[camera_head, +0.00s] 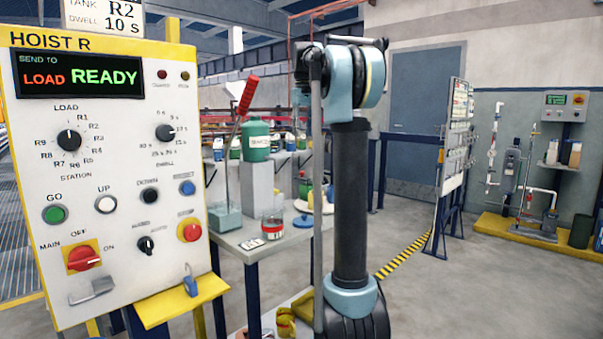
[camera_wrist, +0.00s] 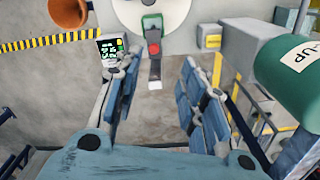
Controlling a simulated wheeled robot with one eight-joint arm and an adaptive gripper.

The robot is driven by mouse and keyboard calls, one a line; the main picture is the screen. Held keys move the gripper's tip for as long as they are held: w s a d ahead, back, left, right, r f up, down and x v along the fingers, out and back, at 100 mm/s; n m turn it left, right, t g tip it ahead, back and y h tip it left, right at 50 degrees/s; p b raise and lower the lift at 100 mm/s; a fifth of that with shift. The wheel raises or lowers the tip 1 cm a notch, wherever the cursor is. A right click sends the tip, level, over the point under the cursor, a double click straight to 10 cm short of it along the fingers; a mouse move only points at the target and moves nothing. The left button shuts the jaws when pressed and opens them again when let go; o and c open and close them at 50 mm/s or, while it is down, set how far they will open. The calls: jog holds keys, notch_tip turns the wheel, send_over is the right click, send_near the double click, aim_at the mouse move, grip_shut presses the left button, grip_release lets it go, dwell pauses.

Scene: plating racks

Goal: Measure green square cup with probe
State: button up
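A teal, square-sided cup (camera_head: 226,218) stands on the bench at centre left in the head view. A thin rod with a red top (camera_head: 248,95) stands leaning in or just behind it; I cannot tell whether this is the probe. My gripper (camera_wrist: 158,72) is open in the wrist view, its blue-grey fingers wide apart with nothing between them but the view of the floor. Beyond the fingertips is a grey strip-like device with a red button (camera_wrist: 154,48). The square cup is not clearly seen in the wrist view. My gripper is not clear in the head view.
The hoist control panel (camera_head: 110,180) fills the left of the head view. A green canister (camera_head: 256,140) and a red-banded beaker (camera_head: 272,225) stand on the bench (camera_head: 277,242). In the wrist view, a green canister (camera_wrist: 305,75) is close at the right.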

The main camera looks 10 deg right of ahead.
aim_at(302, 172)
jog(key=w+f, duration=0.1)
jog(key=f, duration=1)
jog(key=w+f, duration=0.1)
jog(key=f, duration=0.4)
jog(key=shift+w+f, duration=0.25)
jog(key=shift+w, duration=0.05)
grip_shut()
